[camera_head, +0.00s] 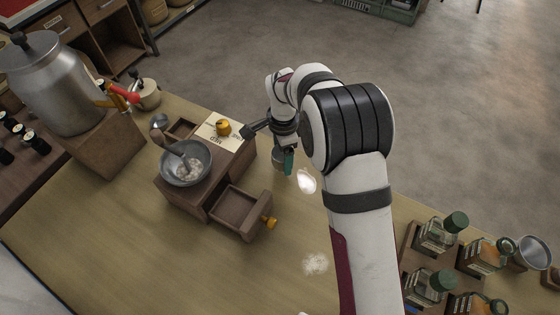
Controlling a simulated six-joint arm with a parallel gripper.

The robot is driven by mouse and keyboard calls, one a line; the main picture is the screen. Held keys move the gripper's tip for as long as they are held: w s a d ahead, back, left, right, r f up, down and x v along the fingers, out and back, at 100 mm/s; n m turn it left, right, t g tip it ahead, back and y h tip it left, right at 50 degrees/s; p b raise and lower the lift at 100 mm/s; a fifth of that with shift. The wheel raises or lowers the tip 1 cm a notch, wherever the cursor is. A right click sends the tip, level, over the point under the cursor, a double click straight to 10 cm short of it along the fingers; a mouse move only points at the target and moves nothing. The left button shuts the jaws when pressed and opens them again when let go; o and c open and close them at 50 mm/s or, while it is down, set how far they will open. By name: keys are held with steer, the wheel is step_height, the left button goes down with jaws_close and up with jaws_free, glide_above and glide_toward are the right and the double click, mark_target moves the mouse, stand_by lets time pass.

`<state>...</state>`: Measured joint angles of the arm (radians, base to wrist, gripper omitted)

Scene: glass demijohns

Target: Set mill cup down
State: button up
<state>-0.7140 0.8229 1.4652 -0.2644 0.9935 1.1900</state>
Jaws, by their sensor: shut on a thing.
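My gripper (287,160) is right of the wooden mill, above the tabletop, with a green fingertip showing. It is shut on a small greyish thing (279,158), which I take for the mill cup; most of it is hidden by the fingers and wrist. The wooden mill (190,192) has a metal bowl (186,165) on top with pale matter and a scoop or spoon in it. Its drawer (238,212) with an orange knob is pulled out. A bright white patch (306,181) lies just below and right of the gripper; I cannot tell what it is.
A white powdery patch (315,263) is on the table (120,240). A metal urn (58,85) stands on a wooden block at upper left. Jars with green lids (437,235) and a metal funnel (533,251) are at lower right. The table's front left is clear.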

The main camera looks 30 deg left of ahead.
steer(key=w+d+r, duration=0.2)
steer(key=d+r, duration=0.4)
steer(key=d, duration=0.4)
steer(key=s+a+r, duration=0.3)
steer(key=s+a, duration=0.4)
steer(key=s, duration=0.2)
steer(key=s+a+r, duration=0.4)
steer(key=s+a, duration=0.3)
steer(key=s, duration=0.1)
steer(key=shift+s+a, duration=0.25)
steer(key=shift+s, duration=0.1)
step_height(320, 180, down, 14)
steer(key=shift+f, duration=0.25)
steer(key=shift+f, duration=0.25)
